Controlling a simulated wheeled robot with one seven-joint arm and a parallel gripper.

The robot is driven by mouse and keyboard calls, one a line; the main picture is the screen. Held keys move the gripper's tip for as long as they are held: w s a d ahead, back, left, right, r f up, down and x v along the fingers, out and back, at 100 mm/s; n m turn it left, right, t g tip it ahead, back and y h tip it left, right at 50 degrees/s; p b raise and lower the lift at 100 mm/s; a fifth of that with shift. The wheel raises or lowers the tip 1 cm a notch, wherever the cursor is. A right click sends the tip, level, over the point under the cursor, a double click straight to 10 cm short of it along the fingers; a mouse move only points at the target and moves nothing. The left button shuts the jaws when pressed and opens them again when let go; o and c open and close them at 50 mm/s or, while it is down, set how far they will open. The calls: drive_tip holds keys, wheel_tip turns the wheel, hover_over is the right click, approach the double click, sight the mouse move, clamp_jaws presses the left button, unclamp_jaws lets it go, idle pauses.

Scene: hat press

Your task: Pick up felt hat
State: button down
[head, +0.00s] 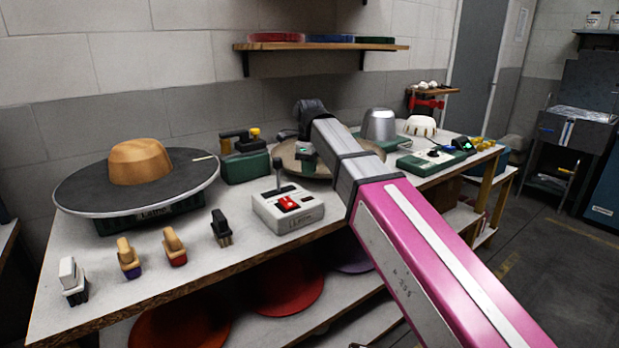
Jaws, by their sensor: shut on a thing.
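A broad grey-beige round brim (372,155), which looks like the felt hat, shows on both sides of my arm over the middle of the bench. Its crown is not clearly visible, and my arm hides part of it. My gripper (305,163) points down at the brim's left part, below my dark wrist. It is shut on the brim, though the fingertips are small and hard to make out. I cannot tell whether the hat rests on something or hangs clear.
A tan hat-shaped form (140,162) sits on a wide black disc (90,190) at the left. A control box (288,208) with a lever and several brushes (128,258) stand in front. A metal dome (380,125) and a white ribbed form (420,126) stand behind, right.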

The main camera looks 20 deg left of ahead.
wheel_tip(320, 180, up, 14)
idle(0.6)
drive_tip(key=shift+f, duration=0.1)
idle(0.5)
